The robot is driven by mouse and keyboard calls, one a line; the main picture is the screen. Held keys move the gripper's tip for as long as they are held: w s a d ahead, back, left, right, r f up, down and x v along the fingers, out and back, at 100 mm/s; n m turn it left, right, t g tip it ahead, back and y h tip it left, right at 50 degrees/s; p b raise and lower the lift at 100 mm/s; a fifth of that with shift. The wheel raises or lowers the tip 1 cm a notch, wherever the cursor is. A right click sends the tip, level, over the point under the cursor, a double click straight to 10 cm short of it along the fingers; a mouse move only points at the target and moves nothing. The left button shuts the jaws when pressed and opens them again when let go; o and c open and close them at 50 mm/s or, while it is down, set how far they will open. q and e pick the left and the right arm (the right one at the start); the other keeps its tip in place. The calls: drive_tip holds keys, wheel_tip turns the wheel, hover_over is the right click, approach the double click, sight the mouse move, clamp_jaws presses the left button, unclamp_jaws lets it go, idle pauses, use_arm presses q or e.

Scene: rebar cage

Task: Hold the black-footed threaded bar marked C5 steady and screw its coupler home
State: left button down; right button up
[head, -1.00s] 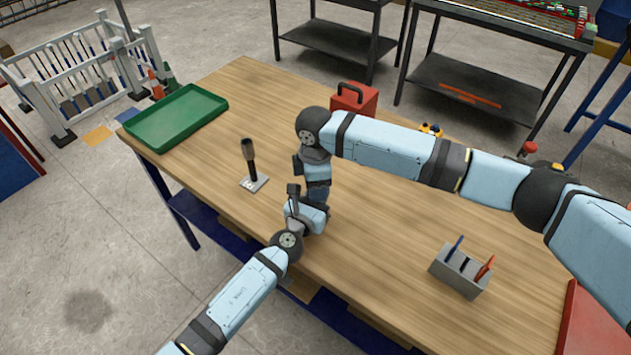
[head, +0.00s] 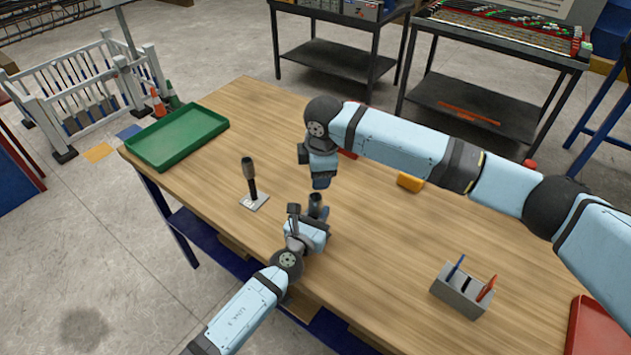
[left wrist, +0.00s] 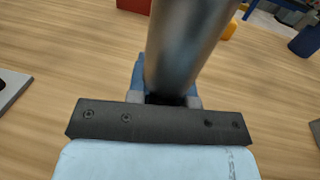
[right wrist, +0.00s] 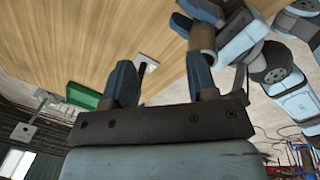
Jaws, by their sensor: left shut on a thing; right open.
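My left gripper (head: 309,226) is shut on a grey cylindrical bar or coupler (head: 317,206), which stands up from the jaws. It fills the upper middle of the left wrist view (left wrist: 182,45). Its foot is hidden and no C5 mark is readable. My right gripper (head: 321,182) is just above this cylinder, apart from it in the head view. In the right wrist view its blue fingers (right wrist: 162,82) are open, with the cylinder (right wrist: 203,38) near the right finger. A second dark bar (head: 250,178) with a wider top stands on a light plate (head: 257,202) to the left.
A green tray (head: 178,137) lies at the table's far left corner. A grey holder (head: 459,291) with blue and red-orange tools stands front right, near a red bin (head: 597,328). A yellow block (head: 410,181) lies beneath my right arm. The middle right of the table (head: 400,235) is clear.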

drive_tip(key=w+a+r+n+t+y, duration=0.6)
drive_tip(key=w+a+r+n+t, duration=0.15)
drive_tip(key=w+r+t, duration=0.3)
drive_tip(key=s+a+r+n+g+y, duration=0.5)
drive_tip(key=n+y, duration=0.4)
drive_tip(key=n, duration=0.7)
drive_tip(key=s+f+n+g+h, duration=0.25)
drive_tip(key=s+n+g, duration=0.2)
drive_tip(key=n, duration=0.45)
drive_tip(key=s+f+n+g+h, duration=0.1)
drive_tip(key=s+f+n+g, duration=0.4)
drive_tip(key=n, duration=0.4)
drive_tip(key=d+f+n+h, duration=0.2)
drive_tip(key=d+h, duration=0.2)
drive_tip(key=d+f+n+t+h, duration=0.1)
drive_tip(key=d+f+n+h, duration=0.1)
drive_tip(key=d+n+h, duration=0.1)
drive_tip(key=d+f+n+t+h, duration=0.1)
drive_tip(key=d+f+n+h, duration=0.1)
drive_tip(key=d+h, duration=0.3)
drive_tip(key=shift+w+d+f+n, duration=0.15)
drive_tip(key=shift+w+f+n, duration=0.15)
drive_tip(key=shift+n, duration=0.15)
drive_tip(key=shift+s+a+r, duration=0.1)
drive_tip(key=shift+s+a, duration=0.2)
